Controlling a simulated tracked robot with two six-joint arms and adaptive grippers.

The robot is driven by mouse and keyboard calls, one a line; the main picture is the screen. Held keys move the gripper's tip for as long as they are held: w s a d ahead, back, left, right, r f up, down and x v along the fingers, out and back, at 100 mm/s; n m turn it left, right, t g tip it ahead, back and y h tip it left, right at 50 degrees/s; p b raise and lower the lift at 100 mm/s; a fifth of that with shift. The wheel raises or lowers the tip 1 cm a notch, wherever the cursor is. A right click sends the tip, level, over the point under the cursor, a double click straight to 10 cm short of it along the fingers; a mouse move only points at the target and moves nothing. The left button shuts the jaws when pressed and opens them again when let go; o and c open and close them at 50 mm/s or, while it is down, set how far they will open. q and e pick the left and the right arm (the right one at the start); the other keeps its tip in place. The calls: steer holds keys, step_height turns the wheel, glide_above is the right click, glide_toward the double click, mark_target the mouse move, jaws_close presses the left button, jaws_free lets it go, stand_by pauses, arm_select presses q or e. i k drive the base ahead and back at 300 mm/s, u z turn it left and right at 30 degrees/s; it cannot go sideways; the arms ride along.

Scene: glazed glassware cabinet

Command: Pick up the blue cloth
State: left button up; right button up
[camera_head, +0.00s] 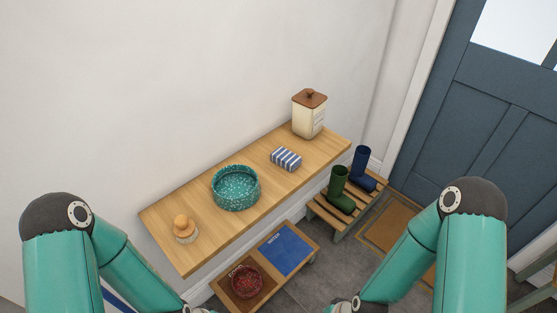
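A folded cloth with blue and white stripes (286,159) lies on the wooden shelf (200,240), between a speckled teal bowl and a cream canister. Nothing touches it. My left gripper (200,310) shows only as a sliver at the bottom edge, below the shelf's near left end. My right gripper (345,306) shows partly at the bottom edge, in front of the low stand. Both are well apart from the cloth. Their fingers are cut off by the frame, so I cannot tell whether they are open.
The teal bowl (236,188), a brush with a wooden knob (185,229) and the canister (310,114) share the shelf. Below stand a low tray with a blue mat (285,250) and red bowl (247,282), and a rack with green (340,191) and blue boots (363,169).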

mark_target(282, 157)
steer(key=u, duration=0.35)
steer(key=i, duration=0.25)
steer(key=u, duration=2.65)
steer(key=k, duration=2.2)
steer(key=z, duration=1.15)
steer(key=i, duration=1.05)
steer(key=z, duration=0.05)
